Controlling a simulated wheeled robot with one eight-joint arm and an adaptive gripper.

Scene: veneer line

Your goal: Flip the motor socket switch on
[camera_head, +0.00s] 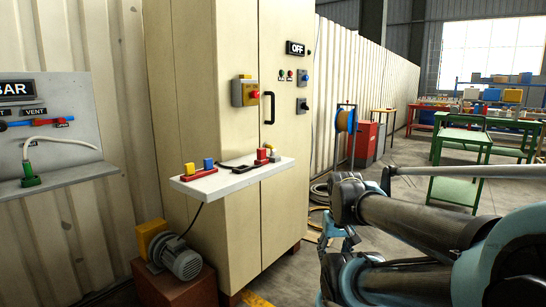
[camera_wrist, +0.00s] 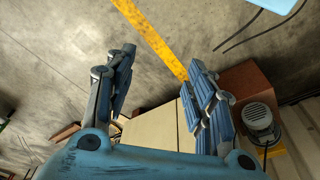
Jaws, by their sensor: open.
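A motor (camera_head: 182,258) sits on a brown block (camera_head: 178,288) below a white shelf (camera_head: 230,182), and a dark cable runs from the shelf down toward it. The shelf holds red bases with yellow and blue blocks (camera_head: 198,167) and black parts. I cannot tell which is the motor socket switch. My gripper (camera_wrist: 158,80) is open and empty, right of the cabinet in the head view. The motor also shows in the wrist view (camera_wrist: 258,120).
An "OFF" sign (camera_head: 295,48) and a black handle (camera_head: 268,107) are on the cabinet. A grey panel (camera_head: 60,130) with a hose stands at left. A cable reel (camera_head: 346,120), red cabinet (camera_head: 365,142) and green table (camera_head: 460,150) stand behind.

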